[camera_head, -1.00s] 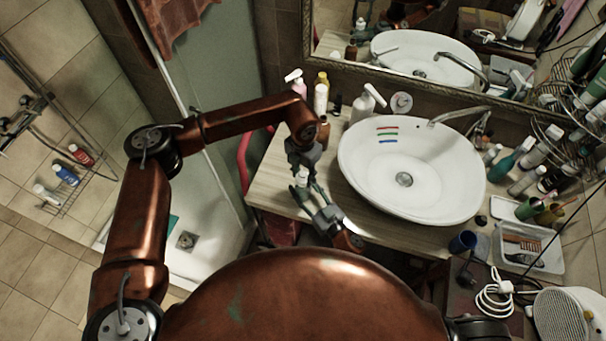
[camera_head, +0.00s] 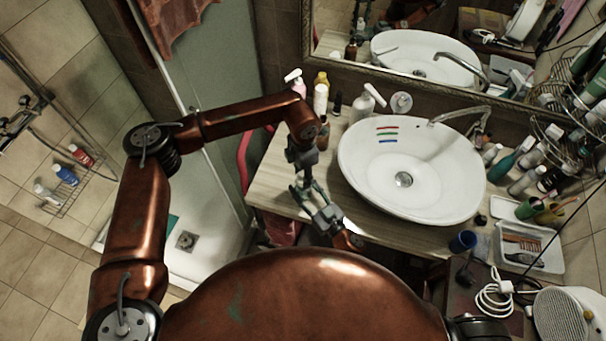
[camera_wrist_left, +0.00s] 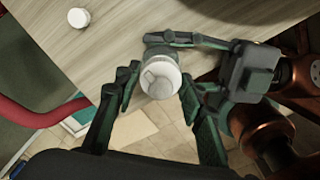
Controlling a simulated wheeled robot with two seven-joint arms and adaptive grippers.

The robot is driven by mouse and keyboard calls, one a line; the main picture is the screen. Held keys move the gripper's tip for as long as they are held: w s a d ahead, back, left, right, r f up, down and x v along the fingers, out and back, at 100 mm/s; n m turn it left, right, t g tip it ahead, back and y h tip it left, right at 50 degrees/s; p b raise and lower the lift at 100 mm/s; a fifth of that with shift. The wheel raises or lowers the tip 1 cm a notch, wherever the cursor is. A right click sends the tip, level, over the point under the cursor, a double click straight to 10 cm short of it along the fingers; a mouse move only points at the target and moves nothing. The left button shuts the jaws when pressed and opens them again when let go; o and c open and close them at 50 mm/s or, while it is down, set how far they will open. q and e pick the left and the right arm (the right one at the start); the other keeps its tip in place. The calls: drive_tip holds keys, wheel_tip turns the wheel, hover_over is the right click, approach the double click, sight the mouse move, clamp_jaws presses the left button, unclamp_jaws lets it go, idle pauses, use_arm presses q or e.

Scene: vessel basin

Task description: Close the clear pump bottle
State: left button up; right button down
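In the left wrist view a white round cap-like top (camera_wrist_left: 160,76) sits between the fingertips of my left gripper (camera_wrist_left: 160,88), which touch or nearly touch both sides. It seems to be the top of the pump bottle; the body below is hidden. My right gripper (camera_wrist_left: 200,48) reaches in from the right, one finger passing just behind this top; its other finger is hidden. In the head view my left gripper (camera_head: 304,172) points down at the counter, just above my right gripper (camera_head: 324,208). The bottle is hidden there behind the fingers.
A loose white round piece (camera_wrist_left: 78,17) lies on the wooden counter (camera_head: 276,182). The white basin (camera_head: 440,185) stands close on the right. Several bottles, such as a white pump bottle (camera_head: 368,102), stand at the back. A red chair frame (camera_wrist_left: 40,115) is left of the counter.

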use_arm(q)
drive_tip(key=o, duration=0.4)
drive_tip(key=shift+r, duration=0.1)
wheel_tip(320, 180, up, 12)
drive_tip(key=shift+f, duration=0.1)
idle(0.4)
use_arm(e)
drive_tip(key=c, duration=1)
unclamp_jaws()
drive_tip(key=shift+c, duration=0.2)
drive_tip(key=v, duration=1.2)
